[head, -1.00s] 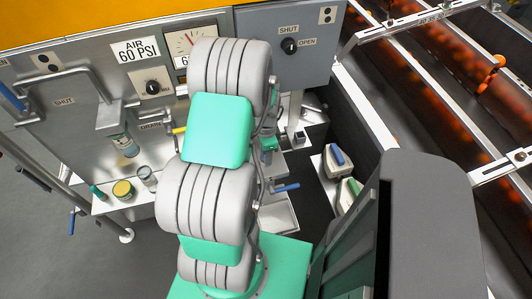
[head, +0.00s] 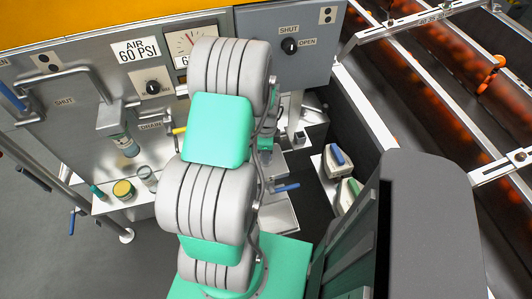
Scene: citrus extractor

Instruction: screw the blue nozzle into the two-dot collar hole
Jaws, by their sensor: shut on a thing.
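My arm stands in the middle of the head view and covers the area behind it. My gripper's fingers are hidden behind the arm links; only small teal and grey parts show at the arm's right edge. I cannot make out the blue nozzle or the collar hole. A plate with two dots (head: 327,15) is on the grey box (head: 262,32) at the top right. Another dotted plate (head: 47,62) is on the steel panel (head: 60,130) at the left.
A blue-handled part (head: 287,187) shows right of my arm, above a pale tray (head: 281,214). Jars (head: 123,189) stand on a left shelf. Pale containers (head: 338,168) with blue and green tops sit at the right. A conveyor (head: 430,90) runs beyond a dark wall.

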